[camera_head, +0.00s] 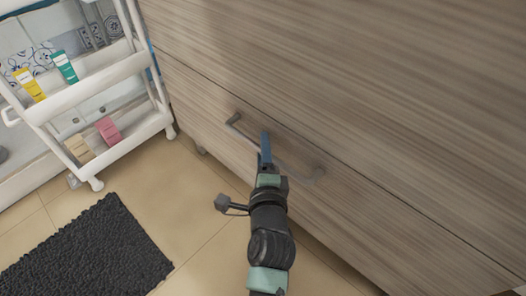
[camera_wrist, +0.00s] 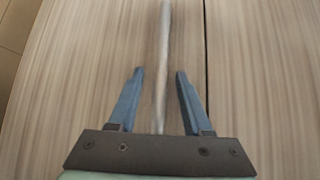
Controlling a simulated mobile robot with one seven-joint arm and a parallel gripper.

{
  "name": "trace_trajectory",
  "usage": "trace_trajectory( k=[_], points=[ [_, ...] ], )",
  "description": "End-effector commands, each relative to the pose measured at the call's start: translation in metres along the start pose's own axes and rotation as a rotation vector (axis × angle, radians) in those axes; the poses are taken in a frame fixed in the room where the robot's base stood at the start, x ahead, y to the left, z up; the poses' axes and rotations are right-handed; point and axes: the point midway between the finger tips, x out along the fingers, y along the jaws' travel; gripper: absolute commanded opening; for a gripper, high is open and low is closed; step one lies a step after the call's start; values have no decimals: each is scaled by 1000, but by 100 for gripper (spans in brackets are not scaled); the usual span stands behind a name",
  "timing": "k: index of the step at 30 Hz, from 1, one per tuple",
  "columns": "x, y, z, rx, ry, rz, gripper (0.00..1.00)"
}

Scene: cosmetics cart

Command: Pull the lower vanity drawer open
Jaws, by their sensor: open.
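The lower vanity drawer (camera_head: 345,200) has a wood-grain front and sits flush below the seam with the upper drawer (camera_head: 350,70). Its grey bar handle (camera_head: 237,124) runs along the front; my gripper hides its middle in the head view. My gripper (camera_head: 265,140) is at the handle. In the wrist view, my gripper (camera_wrist: 156,75) has its two blue fingers apart, with the handle bar (camera_wrist: 163,50) running between them. A gap shows between the bar and each finger. The seam (camera_wrist: 206,60) lies to the right of the fingers.
A white cart (camera_head: 90,80) with tubes and small boxes stands left of the vanity. A dark mat (camera_head: 90,250) lies on the tan tiled floor (camera_head: 200,205). The floor in front of the drawer is bare apart from my arm above it.

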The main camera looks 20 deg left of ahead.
Motion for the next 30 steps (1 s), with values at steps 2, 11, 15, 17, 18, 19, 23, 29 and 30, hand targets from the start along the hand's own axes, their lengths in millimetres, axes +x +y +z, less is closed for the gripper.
trace_trajectory(
  k=[2,11,15,17,18,19,23,29,30],
  points=[
    [0,0,0,0,0,1,50],
    [0,0,0,0,0,1,21],
    [0,0,0,0,0,0,0],
    [0,0,0,0,0,0,0],
    [0,0,0,0,0,0,0],
    [0,0,0,0,0,0,0],
    [0,0,0,0,0,0,0],
    [0,0,0,0,0,0,0],
    [0,0,0,0,0,0,0]
  ],
)
